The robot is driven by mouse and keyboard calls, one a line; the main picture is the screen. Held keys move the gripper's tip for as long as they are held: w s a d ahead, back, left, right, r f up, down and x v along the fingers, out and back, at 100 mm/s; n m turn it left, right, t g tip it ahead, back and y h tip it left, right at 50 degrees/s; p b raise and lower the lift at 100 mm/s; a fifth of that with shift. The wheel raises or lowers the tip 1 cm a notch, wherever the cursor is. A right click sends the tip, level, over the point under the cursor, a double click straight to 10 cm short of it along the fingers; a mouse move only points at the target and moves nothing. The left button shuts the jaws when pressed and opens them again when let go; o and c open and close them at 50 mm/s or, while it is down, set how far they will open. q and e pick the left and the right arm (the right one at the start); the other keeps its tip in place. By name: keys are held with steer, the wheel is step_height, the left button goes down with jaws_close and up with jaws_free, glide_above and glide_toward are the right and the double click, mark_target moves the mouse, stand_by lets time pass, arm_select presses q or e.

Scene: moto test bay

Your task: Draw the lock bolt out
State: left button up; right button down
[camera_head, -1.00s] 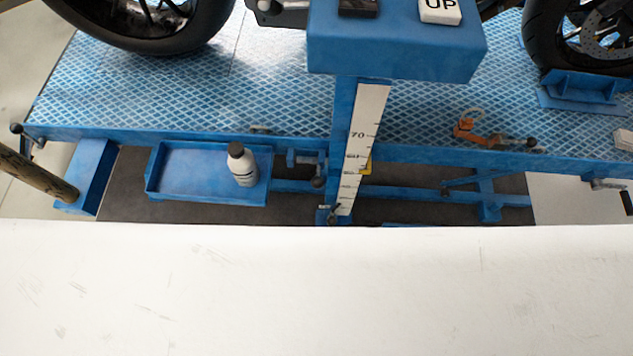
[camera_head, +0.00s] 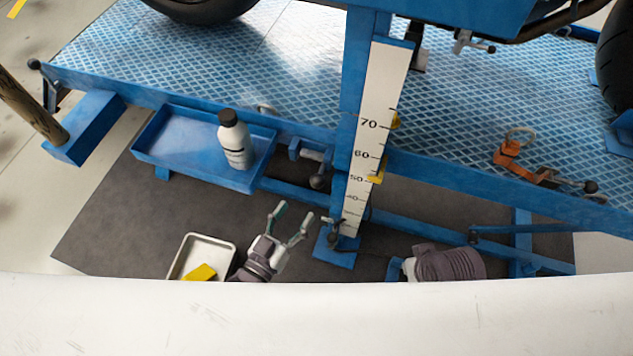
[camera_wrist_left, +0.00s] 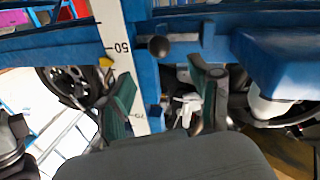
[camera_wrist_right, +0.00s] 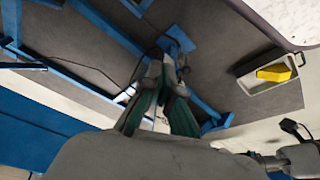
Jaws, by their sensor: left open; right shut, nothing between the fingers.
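The lock bolt seems to be the dark round knob (camera_head: 318,182) on a short shaft below a blue bracket (camera_head: 308,152), left of the scale post. A black ball knob (camera_wrist_left: 158,46) shows in the left wrist view, above and between the fingertips, with a dark bar to its right. My left gripper (camera_head: 291,214) is open and empty, below and left of the knob, apart from it. In the left wrist view its green fingers (camera_wrist_left: 160,72) stand apart. My right gripper (camera_wrist_right: 166,70) is shut and empty; in the head view only its wrist area shows, low right of the post.
The blue post carries a white scale (camera_head: 362,160) with yellow markers. A blue tray (camera_head: 185,165) holds a white bottle (camera_head: 234,142). A metal tray (camera_head: 190,243) with a yellow block (camera_head: 200,273) lies on the dark mat. An orange clamp (camera_head: 510,155) sits on the deck.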

mark_target(317, 182)
arm_select(q)
steer(key=b+x, duration=0.1)
steer(key=x, duration=0.8)
steer(key=shift+w+d+f, duration=0.1)
steer(key=shift+w+d, duration=0.1)
steer(key=shift+w, duration=0.05)
steer(key=shift+w+d+b, duration=0.2)
steer(key=shift+w+b, duration=0.1)
steer(key=shift+w, duration=0.1)
arm_select(e)
steer(key=v, duration=0.5)
steer(key=shift+d, duration=0.1)
arm_select(q)
jaws_close()
